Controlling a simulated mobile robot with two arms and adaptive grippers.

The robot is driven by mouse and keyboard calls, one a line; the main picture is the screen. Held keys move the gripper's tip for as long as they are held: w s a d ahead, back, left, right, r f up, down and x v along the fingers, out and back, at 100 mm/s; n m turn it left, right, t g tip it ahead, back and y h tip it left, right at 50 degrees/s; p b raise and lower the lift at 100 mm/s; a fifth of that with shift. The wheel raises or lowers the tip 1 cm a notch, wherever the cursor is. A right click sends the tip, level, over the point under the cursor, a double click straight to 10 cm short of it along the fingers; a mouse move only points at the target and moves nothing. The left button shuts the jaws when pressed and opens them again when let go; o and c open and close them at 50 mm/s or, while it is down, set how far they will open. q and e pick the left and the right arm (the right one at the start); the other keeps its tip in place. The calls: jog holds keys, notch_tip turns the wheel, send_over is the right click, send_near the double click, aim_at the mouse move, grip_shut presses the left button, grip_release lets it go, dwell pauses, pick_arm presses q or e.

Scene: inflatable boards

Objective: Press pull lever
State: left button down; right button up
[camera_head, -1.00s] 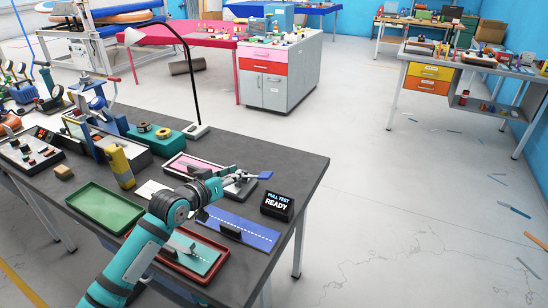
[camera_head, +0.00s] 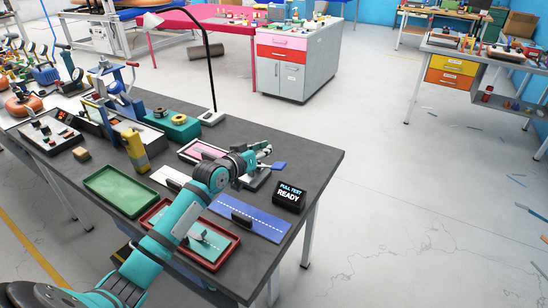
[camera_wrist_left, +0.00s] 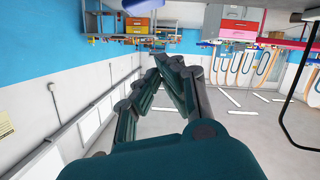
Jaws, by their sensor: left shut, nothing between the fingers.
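The pull-test device, with a grey metal base (camera_head: 257,181), stands near the table's right edge in the head view. Its lever ends in a blue handle (camera_head: 279,166) that sticks out to the right. My left gripper (camera_head: 264,149) is shut and empty. In the picture it is just up and left of the blue handle, over the device's back part, and it hides some of it. I cannot tell whether it touches the device. A black display (camera_head: 289,196) reads "PULL TEST READY". My right gripper is not in view.
A blue strip (camera_head: 262,225) with a black clamp, a red tray (camera_head: 222,262) and a green tray (camera_head: 118,189) lie on the dark table (camera_head: 318,158). A lamp (camera_head: 212,117) stands behind. A yellow bottle-like tool (camera_head: 135,150) is at left. Floor right of the table is clear.

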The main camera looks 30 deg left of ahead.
aim_at(276, 168)
pick_arm(q)
jog(key=x, duration=0.3)
jog(key=shift+w+d+f, duration=0.15)
jog(key=shift+f, duration=0.1)
jog(key=shift+d+f+p, duration=0.15)
jog(key=shift+f+p, duration=0.05)
jog(key=shift+f, duration=0.35)
jog(key=shift+d+f+p, duration=0.15)
jog(key=shift+d+f, duration=0.05)
jog(key=shift+f, duration=0.35)
jog(key=shift+s+d+f, duration=0.15)
jog(key=shift+s+f, duration=0.1)
jog(key=shift+f, duration=0.3)
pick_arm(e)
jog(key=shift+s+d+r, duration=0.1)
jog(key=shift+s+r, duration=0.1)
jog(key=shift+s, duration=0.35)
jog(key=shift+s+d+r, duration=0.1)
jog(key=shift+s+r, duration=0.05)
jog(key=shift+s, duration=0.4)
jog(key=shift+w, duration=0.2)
